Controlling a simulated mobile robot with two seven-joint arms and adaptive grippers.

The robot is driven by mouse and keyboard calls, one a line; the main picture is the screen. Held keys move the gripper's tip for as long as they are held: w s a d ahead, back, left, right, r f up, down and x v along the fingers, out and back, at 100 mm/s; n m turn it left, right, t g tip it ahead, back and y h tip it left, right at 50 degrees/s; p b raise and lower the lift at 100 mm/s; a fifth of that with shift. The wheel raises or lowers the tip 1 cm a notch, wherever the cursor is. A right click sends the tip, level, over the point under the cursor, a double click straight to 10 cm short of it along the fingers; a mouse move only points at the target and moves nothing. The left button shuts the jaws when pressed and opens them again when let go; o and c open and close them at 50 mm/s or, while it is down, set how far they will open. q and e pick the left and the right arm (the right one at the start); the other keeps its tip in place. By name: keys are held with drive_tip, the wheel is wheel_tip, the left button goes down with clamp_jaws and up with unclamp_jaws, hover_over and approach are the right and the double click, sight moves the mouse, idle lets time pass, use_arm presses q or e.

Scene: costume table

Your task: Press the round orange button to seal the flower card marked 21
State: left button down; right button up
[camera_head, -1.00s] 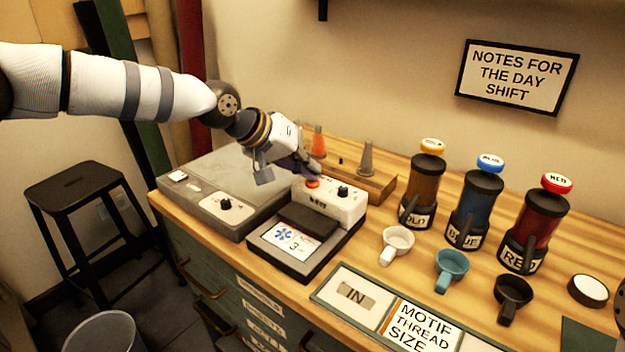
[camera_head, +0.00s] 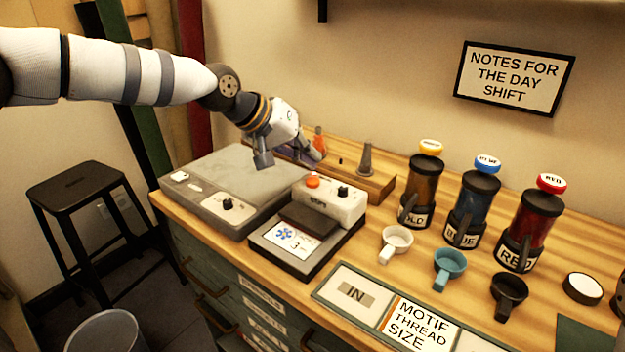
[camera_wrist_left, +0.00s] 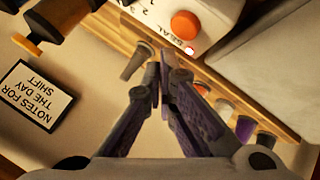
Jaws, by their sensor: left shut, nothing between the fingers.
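The round orange button (camera_head: 313,182) sits on top of the white control box of the sealing press (camera_head: 340,203). In the left wrist view the orange button (camera_wrist_left: 186,24) is at the top, with the word SEAL and a small lit lamp (camera_wrist_left: 189,50) beside it. A card (camera_head: 288,238) with a blue flower and what looks like a 3 lies at the press's front; I cannot read a 21 on it. My left gripper (camera_head: 318,152) is shut and empty, above and behind the button, apart from it. Its closed fingertips (camera_wrist_left: 163,72) show in the wrist view.
A grey flat machine (camera_head: 215,190) stands left of the press. A wooden rack (camera_head: 368,183) with cones is behind it. Several dispensers, including a red one (camera_head: 530,225), and cups, including a white one (camera_head: 396,240), stand to the right.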

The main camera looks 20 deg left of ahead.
sight(310, 179)
use_arm(q)
drive_tip(key=shift+r+p, duration=0.3)
drive_tip(key=shift+r, duration=1.65)
